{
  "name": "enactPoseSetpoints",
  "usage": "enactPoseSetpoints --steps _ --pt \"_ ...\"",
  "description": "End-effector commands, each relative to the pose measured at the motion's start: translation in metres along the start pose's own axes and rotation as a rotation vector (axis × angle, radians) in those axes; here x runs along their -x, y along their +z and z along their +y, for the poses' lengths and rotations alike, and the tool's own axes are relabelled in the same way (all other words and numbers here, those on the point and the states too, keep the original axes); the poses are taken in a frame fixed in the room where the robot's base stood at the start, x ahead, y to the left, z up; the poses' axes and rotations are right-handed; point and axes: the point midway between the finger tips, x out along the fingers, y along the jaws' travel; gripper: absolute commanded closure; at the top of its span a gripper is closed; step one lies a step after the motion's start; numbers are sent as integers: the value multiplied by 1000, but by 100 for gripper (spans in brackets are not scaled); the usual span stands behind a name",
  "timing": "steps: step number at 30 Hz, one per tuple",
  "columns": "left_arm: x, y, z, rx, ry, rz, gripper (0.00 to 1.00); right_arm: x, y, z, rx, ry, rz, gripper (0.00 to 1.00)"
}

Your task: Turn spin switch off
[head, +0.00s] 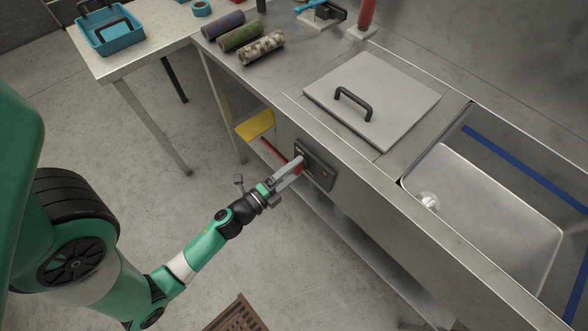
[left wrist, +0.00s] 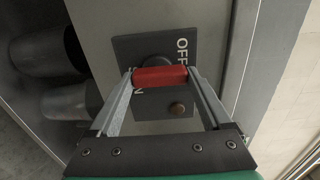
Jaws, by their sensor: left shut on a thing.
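The spin switch has a dark plate (head: 321,174) on the front panel of the steel counter. In the left wrist view the plate (left wrist: 128,48) carries the white words OFF, near its top, and ON, partly hidden below the handle. The red switch handle (left wrist: 160,76) lies crosswise in that view, between the two words. A round dark hub shows behind it. My left gripper (head: 297,165) is shut on the red handle, with one fingertip at each end of it in the left wrist view (left wrist: 160,78). My right gripper is in neither view.
A sink basin (head: 490,205) lies to the right in the counter, beside a grey lid (head: 385,97) with a black handle. Several rolls (head: 240,37) lie at the back. A blue toolbox (head: 107,32) stands on the left table. A brown grate (head: 238,315) is on the floor.

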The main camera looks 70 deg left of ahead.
Motion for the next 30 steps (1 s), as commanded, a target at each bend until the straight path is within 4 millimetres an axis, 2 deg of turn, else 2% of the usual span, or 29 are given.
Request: enactPoseSetpoints --steps 3,4,6,13,17,20,27,30 --pt "0 0 0 -6 0 1 73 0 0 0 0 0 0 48" --pt "0 0 0 -6 0 1 12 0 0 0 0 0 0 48" --pt "0 0 0 -5 0 1 0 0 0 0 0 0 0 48" --pt "0 0 0 -3 0 1 0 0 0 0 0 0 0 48" --pt "10 0 1 -1 3 0 0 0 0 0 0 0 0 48" --pt "28 0 2 -1 4 -2 0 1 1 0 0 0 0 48" --pt "89 2 -3 0 7 -11 0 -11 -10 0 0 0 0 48" --pt "98 5 -4 -9 -1 -15 0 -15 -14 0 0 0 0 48"
